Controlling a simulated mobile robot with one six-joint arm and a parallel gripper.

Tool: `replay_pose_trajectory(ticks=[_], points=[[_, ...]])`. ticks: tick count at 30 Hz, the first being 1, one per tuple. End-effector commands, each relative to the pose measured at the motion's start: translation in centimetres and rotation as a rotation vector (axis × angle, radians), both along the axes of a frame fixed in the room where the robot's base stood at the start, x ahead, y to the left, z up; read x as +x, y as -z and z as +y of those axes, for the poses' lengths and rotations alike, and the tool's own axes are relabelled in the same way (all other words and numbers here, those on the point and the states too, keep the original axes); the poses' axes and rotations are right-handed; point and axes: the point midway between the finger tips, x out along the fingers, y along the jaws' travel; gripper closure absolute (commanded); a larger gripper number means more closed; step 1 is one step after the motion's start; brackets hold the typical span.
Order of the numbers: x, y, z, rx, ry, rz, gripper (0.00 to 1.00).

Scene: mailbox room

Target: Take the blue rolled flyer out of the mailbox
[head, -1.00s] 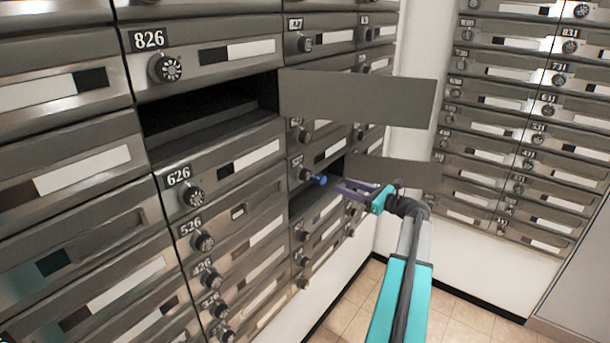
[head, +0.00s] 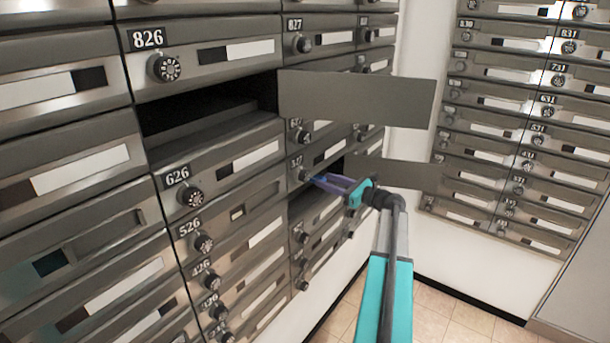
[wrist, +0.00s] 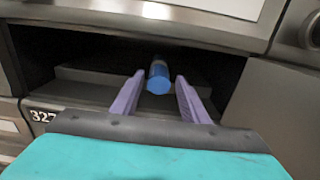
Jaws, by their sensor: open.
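The blue rolled flyer (wrist: 158,78) lies in an open mailbox compartment (wrist: 90,92), its round end facing out, in the wrist view. My gripper (wrist: 154,92) is open, with one purple finger to the left of the flyer's near end and one to the right. A gap shows on each side of the flyer. In the head view my gripper (head: 318,180) points left at the compartment, and only a small bit of blue shows by its fingertips. The far part of the flyer is hidden in the dark compartment.
An open door (head: 400,174) hangs out behind my gripper, and a larger open door (head: 356,98) juts out above it. Another compartment (head: 205,112) stands open and dark at the upper left. Closed mailboxes with dials surround them. The tiled floor (head: 450,315) is clear.

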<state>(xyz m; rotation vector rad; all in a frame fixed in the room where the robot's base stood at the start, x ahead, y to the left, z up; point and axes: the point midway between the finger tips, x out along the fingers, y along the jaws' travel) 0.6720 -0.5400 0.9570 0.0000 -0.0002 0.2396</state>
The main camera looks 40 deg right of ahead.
Motion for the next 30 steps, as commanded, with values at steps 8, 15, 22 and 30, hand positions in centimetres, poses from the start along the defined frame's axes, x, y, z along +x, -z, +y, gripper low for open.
replay_pose_trajectory(ticks=[8, 15, 22, 30], points=[[2.0, 0.0, 0.5, 0.000, -0.001, 0.000, 0.59], [2.7, 0.0, 0.7, 0.000, -0.002, 0.000, 0.59], [2.7, 0.0, 0.8, 0.000, -0.002, 0.000, 0.59], [2.7, 0.0, 0.8, 0.000, -0.002, 0.000, 0.93]])
